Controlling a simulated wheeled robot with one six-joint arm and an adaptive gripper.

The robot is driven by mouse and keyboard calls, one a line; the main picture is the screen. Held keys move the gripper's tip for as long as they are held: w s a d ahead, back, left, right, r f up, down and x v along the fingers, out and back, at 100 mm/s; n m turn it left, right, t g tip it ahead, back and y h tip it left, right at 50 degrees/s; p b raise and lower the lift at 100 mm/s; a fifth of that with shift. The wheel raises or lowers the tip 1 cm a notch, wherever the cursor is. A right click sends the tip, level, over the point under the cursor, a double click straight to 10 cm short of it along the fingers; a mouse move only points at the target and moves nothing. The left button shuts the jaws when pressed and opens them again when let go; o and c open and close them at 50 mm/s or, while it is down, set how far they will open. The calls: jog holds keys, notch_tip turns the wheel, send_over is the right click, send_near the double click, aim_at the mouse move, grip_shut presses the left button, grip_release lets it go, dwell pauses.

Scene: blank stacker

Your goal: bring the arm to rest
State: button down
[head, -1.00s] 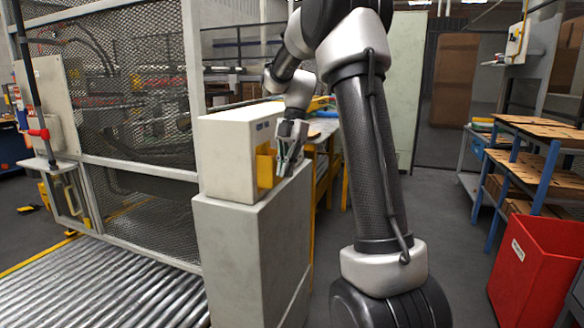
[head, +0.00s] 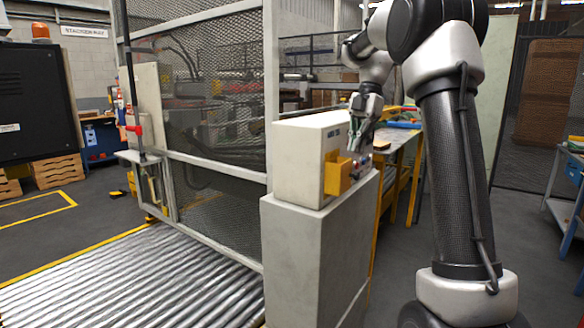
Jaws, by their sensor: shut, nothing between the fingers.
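My gripper (head: 356,148) hangs at the end of my bent arm, fingers pointing down. It is shut and holds nothing. It is in front of the right end of a pale box (head: 302,160) with a yellow bracket (head: 338,176) on its face. The box stands on a grey pedestal (head: 300,245). The fingertips overlap the box's right edge in the picture; I cannot tell whether they touch it. My arm rises on the right side of the view and reaches left at the top.
A mesh guard fence (head: 215,185) stands left of the box, with a roller conveyor (head: 130,285) below it. A workbench (head: 400,150) with yellow legs is behind the pedestal. A dark cabinet (head: 35,105) is at far left. Grey floor is open at right.

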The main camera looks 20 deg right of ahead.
jog(key=s+a+f+m+t+h, duration=0.1)
jog(key=s+a+m+t, duration=0.1)
jog(key=s+m, duration=0.75)
jog(key=s+a+m+t+h, duration=0.25)
jog(key=s+m, duration=0.45)
jog(key=s, duration=0.5)
jog(key=s+f+m+t, duration=0.1)
jog(key=s+f+m, duration=0.5)
jog(key=s, duration=0.1)
jog(key=shift+s+a+f+m, duration=0.2)
jog(key=shift+a+f+m, duration=0.05)
jog(key=shift+m, duration=0.1)
jog(key=c, duration=2.2)
grip_release()
